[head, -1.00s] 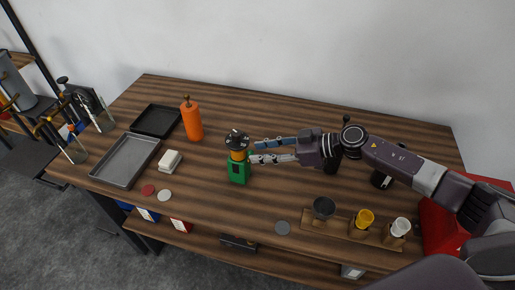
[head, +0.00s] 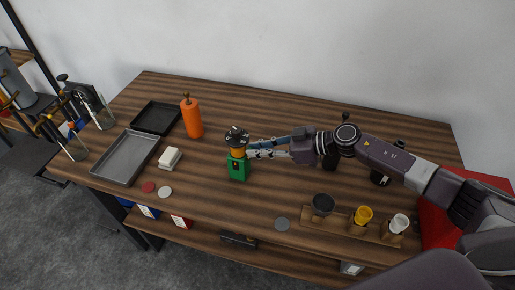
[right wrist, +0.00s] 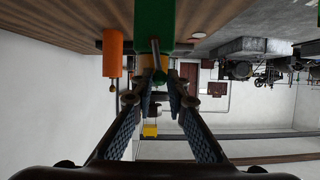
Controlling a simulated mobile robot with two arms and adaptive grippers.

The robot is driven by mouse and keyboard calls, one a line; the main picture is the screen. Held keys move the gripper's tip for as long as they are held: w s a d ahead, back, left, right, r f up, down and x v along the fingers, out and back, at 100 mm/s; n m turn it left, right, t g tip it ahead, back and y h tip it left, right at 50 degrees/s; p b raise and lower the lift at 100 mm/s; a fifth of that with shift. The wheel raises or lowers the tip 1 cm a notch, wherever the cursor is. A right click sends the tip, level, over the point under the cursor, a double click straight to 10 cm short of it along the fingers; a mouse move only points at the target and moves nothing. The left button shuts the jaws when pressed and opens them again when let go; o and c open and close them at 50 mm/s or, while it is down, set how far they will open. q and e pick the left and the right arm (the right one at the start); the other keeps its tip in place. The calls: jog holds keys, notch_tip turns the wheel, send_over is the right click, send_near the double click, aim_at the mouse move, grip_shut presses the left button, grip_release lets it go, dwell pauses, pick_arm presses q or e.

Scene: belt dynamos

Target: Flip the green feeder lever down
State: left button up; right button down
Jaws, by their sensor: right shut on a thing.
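The green feeder (head: 238,168) stands upright on the wooden table, with an orange-yellow collar and a dark round top (head: 236,137). In the right wrist view the feeder's green body (right wrist: 154,18) shows at the top, upside down. My right gripper (head: 249,149) reaches in from the right, at the feeder's right side. Its fingers (right wrist: 157,70) are closed around a thin grey rod, the feeder lever (right wrist: 155,52), in the right wrist view. In the head view the fingers hide the lever. My left gripper is not in view.
An orange bottle (head: 194,119) stands behind and left of the feeder. A grey tray (head: 126,158), a black tray (head: 157,120) and a white block (head: 170,157) lie to the left. A wooden cup rack (head: 345,225) is at the front right. Table around the feeder is clear.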

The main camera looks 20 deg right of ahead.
jog(key=s+a+n+t+h+p, duration=0.1)
jog(key=p, duration=0.3)
jog(key=shift+s+n, duration=0.2)
jog(key=shift+n, duration=0.2)
notch_tip(320, 180, down, 5)
jog(key=s+a+n+t+h+b, duration=0.1)
jog(key=s+a+n+t+b, duration=0.1)
jog(key=n+t+b, duration=0.3)
jog(key=n+b, duration=0.3)
jog(key=b, duration=0.1)
jog(key=shift+s+h, duration=0.3)
jog(key=shift+s, duration=0.1)
jog(key=c, duration=1.9)
grip_release()
